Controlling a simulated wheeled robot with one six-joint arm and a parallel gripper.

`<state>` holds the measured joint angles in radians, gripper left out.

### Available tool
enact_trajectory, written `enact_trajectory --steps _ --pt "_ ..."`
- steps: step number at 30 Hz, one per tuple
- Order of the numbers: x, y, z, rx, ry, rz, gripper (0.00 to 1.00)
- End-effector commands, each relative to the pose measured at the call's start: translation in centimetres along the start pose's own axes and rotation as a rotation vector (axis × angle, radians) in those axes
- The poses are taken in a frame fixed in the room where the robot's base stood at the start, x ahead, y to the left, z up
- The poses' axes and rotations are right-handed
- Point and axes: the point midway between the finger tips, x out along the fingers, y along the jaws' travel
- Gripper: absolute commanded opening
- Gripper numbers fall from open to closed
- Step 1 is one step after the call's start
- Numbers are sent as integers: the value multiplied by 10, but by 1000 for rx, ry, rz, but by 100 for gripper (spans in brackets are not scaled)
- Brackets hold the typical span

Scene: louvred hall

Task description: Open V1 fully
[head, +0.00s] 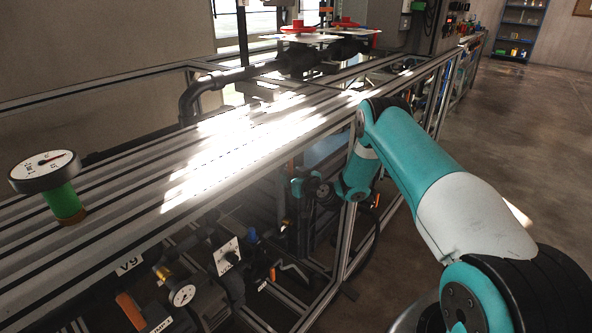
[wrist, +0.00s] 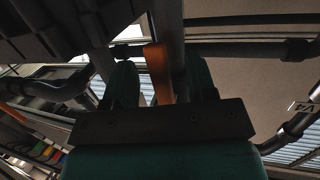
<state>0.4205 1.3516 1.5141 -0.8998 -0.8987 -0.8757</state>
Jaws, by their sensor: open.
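No V1 label is readable in either view. In the wrist view, an orange lever handle (wrist: 158,72) stands between the two dark green fingers of my gripper (wrist: 162,78). The fingers are apart, one on each side of the lever. I cannot tell whether either finger touches it, nor which valve it belongs to. In the head view my gripper (head: 309,188) is low at the front of the pipe frame, among dark pipework, and its fingers are hard to make out.
A slatted bench top (head: 120,190) carries a dial gauge (head: 45,170) on a green stem. Red-handled valves (head: 297,27) stand at the back. Below are a V9 label (head: 128,264), a small gauge (head: 182,294) and an orange lever (head: 131,311). The right floor is clear.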

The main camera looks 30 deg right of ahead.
Motion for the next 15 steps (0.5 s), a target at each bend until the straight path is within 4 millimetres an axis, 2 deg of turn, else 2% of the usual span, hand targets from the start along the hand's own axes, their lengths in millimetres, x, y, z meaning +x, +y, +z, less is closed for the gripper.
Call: enact_trajectory --steps 15 --pt "-61 9 6 3 -1 3 51"
